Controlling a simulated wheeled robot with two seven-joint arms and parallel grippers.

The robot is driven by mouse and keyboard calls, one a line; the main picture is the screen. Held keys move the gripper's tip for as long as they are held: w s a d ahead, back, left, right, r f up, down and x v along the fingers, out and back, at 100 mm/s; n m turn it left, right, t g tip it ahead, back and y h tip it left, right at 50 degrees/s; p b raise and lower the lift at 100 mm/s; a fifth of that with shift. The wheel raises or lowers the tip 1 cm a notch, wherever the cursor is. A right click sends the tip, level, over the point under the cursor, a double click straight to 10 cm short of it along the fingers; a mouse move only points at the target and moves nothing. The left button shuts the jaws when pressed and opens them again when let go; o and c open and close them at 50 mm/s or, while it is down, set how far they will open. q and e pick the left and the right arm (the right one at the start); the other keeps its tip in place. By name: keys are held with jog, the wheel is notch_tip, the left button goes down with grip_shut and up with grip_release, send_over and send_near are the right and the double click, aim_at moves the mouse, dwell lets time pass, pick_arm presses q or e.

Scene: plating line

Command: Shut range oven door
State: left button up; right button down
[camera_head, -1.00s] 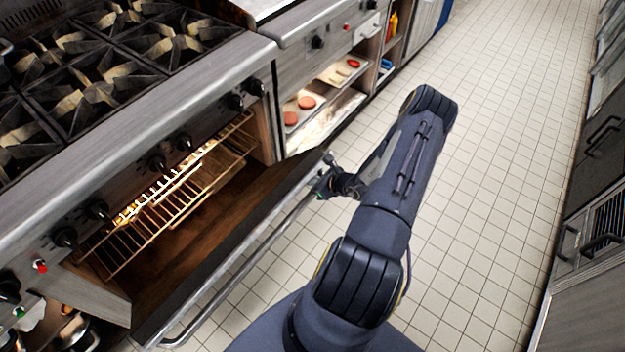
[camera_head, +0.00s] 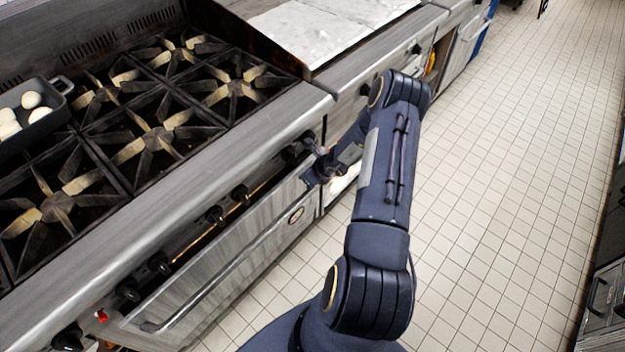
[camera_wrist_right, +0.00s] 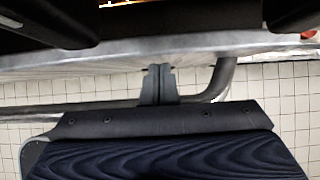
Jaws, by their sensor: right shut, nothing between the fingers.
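The range oven door (camera_head: 262,248) is tilted up and almost upright against the front of the range. A narrow gap with a warm glow shows along its top edge. Its bar handle (camera_head: 190,310) runs along the outer face. My right gripper (camera_head: 322,172) is at the door's far upper corner, and its fingertips are partly hidden there. In the right wrist view the shut, empty fingers (camera_wrist_right: 159,82) reach to the door's metal edge (camera_wrist_right: 90,50), beside the curved end of the handle (camera_wrist_right: 224,76). I cannot tell whether they touch it. My left gripper is out of view.
The range top (camera_head: 150,140) carries black burner grates and a pan of eggs (camera_head: 35,110) at left. Control knobs (camera_head: 217,214) line the front just above the door. A flat griddle (camera_head: 325,30) stands beyond. The tiled floor (camera_head: 480,180) at right is clear.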

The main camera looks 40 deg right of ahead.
jog(key=shift+f, duration=0.1)
dwell(0.3)
notch_tip(320, 180, up, 10)
jog(key=s+p, duration=0.2)
jog(key=p, duration=0.4)
jog(key=shift+p, duration=0.4)
